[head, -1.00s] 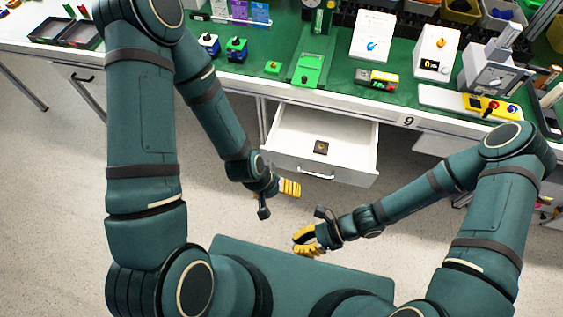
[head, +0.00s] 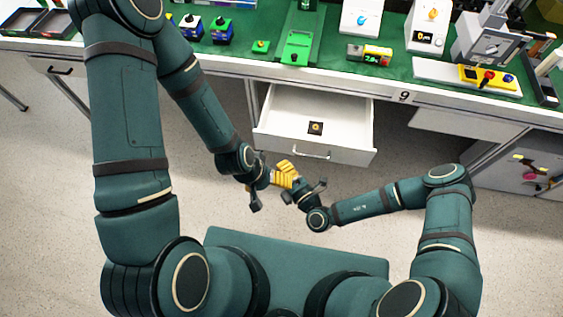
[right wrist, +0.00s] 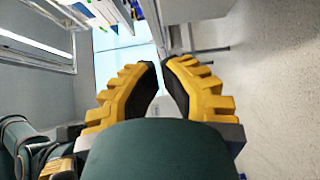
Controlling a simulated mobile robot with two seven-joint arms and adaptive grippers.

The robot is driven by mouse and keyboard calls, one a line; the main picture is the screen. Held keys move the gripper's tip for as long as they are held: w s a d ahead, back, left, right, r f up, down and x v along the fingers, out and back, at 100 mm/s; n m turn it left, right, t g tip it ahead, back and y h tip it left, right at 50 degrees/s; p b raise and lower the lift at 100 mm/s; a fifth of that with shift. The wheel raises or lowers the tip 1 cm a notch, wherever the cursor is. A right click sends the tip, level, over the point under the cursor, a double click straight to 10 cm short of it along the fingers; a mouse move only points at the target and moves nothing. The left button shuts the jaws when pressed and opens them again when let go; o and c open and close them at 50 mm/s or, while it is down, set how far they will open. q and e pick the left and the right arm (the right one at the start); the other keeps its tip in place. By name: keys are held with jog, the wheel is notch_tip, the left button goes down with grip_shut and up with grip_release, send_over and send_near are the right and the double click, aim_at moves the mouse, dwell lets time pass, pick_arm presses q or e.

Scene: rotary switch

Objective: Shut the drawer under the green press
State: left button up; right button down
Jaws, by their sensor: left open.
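The white drawer (head: 350,138) under the green press (head: 295,47) stands open in the head view. Its front with a metal handle (head: 312,154) faces me. My left gripper (head: 262,190) is open and empty, in front of the drawer's left front corner. My right gripper (head: 284,174) is just in front of the drawer face, left of the handle, close beside my left gripper. In the right wrist view its yellow fingers (right wrist: 161,75) are a little apart with nothing between them. Contact with the drawer cannot be told.
The green-topped bench (head: 333,58) carries a yellow control box (head: 487,78), a grey machine (head: 490,40), a battery-like block (head: 369,53) and white dial boxes (head: 430,28). The floor before the bench is free.

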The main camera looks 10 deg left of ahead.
aim_at(273, 140)
jog(key=w+a, duration=0.1)
jog(key=w, duration=0.2)
jog(key=w+a+b, duration=0.1)
jog(key=w+a, duration=0.1)
jog(key=w, duration=0.1)
jog(key=w+a+b, duration=0.1)
jog(key=w+a, duration=0.1)
jog(key=w, duration=0.1)
jog(key=shift+w+a, duration=0.15)
jog(key=shift+a, duration=0.1)
pick_arm(q)
notch_tip(273, 140, down, 2)
jog(key=shift+w+f, duration=0.1)
jog(key=shift+f, duration=0.05)
jog(key=shift+w+a, duration=0.1)
jog(key=shift+a, duration=0.05)
pick_arm(e)
jog(key=shift+w+d, duration=0.15)
